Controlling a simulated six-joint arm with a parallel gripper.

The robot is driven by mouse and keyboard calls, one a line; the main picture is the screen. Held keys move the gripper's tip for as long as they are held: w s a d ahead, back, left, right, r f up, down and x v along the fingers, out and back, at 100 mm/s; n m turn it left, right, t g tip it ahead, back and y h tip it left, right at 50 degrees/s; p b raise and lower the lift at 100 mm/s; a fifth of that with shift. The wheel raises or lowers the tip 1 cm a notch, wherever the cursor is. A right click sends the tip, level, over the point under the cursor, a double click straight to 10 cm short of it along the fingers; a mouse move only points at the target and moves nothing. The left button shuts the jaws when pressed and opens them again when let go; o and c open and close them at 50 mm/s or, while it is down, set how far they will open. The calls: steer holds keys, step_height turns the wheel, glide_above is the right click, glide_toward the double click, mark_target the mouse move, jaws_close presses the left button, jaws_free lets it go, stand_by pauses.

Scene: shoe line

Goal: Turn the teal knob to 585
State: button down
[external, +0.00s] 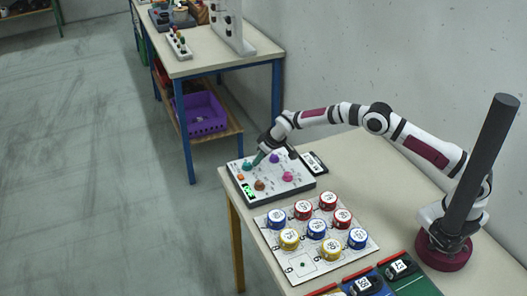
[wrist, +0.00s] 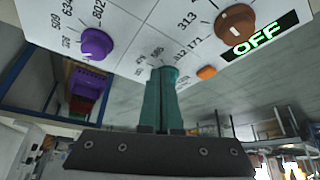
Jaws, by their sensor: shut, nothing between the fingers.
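The control panel (external: 303,188) is a white box on the table in the external view. The teal knob (external: 247,166) is near its back left. My gripper (external: 256,161) has teal fingers and is shut, with its tips close to the knob. In the wrist view the shut gripper (wrist: 167,76) points at the panel face (wrist: 135,45), beside several printed numbers. Teal at the tips largely merges with the knob, so its pointer is hidden, and I cannot tell whether they touch. The green display (wrist: 258,39) reads OFF.
The panel also carries a purple knob (wrist: 96,43), a brown knob (wrist: 237,24), a pink knob (external: 288,176) and an orange button (wrist: 207,72). A board (external: 330,264) with several coloured round tins lies in front of the panel. A dark labelled device (external: 314,163) lies behind it.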

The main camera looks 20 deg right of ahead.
steer(key=shift+f, duration=0.55)
steer(key=shift+w+a, duration=0.15)
steer(key=shift+a, duration=0.1)
steer(key=shift+s+a, duration=0.2)
steer(key=shift+a, duration=0.05)
stand_by(0.4)
steer(key=shift+s+a, duration=0.15)
steer(key=shift+a, duration=0.05)
steer(key=shift+s+a, duration=0.1)
steer(key=shift+a, duration=0.3)
steer(key=shift+s, duration=0.1)
